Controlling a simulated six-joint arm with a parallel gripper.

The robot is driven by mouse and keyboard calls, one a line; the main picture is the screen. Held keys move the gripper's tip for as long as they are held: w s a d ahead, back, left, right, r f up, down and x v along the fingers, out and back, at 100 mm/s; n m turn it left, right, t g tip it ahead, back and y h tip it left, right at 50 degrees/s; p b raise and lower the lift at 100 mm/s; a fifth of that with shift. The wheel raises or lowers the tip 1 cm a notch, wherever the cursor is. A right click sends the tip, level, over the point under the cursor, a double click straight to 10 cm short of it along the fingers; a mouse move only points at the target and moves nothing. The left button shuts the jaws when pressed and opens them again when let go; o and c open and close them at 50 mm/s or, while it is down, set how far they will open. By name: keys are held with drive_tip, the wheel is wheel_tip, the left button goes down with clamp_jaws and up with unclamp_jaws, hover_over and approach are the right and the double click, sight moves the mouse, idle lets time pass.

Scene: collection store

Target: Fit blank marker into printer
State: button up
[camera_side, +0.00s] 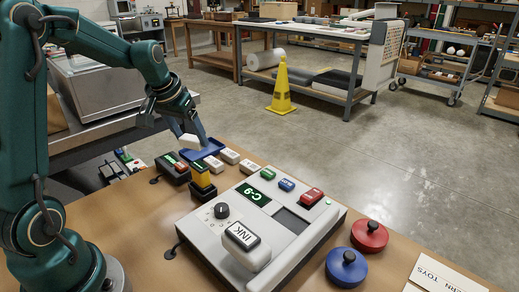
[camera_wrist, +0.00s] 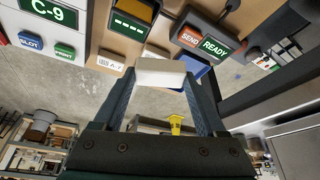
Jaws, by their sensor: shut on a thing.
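My gripper (camera_side: 189,138) is shut on a plain white block (camera_wrist: 160,72), which looks like the blank marker, its seen face without print. It is held above or at the blue tray (camera_side: 212,146); the exact gap is unclear. The tray also shows behind the right finger in the wrist view (camera_wrist: 194,68). White markers (camera_side: 229,156) lie beside the tray, one with a printed label (camera_wrist: 110,62). The grey printer (camera_side: 215,213) stands at front centre with a green "C-9" display (camera_side: 254,195), a dark recess (camera_side: 291,220) and a raised "INK" block (camera_side: 246,245).
Red (camera_side: 369,238) and blue (camera_side: 346,270) knobbed discs sit right of the printer. A printed card (camera_side: 445,280) lies at the front right.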

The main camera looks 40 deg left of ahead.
drive_tip(key=w+d, duration=0.2)
drive_tip(key=d, duration=0.5)
drive_tip(key=w+d, duration=0.3)
drive_tip(key=d, duration=0.4)
drive_tip(key=m+h, duration=0.2)
drive_tip(key=m, duration=0.2)
hover_over(293, 220)
drive_tip(key=s, duration=0.1)
drive_tip(key=shift+s+f, duration=0.2)
drive_tip(key=shift+f, duration=2.95)
drive_tip(key=shift+f, duration=0.45)
drive_tip(key=o, duration=1.3)
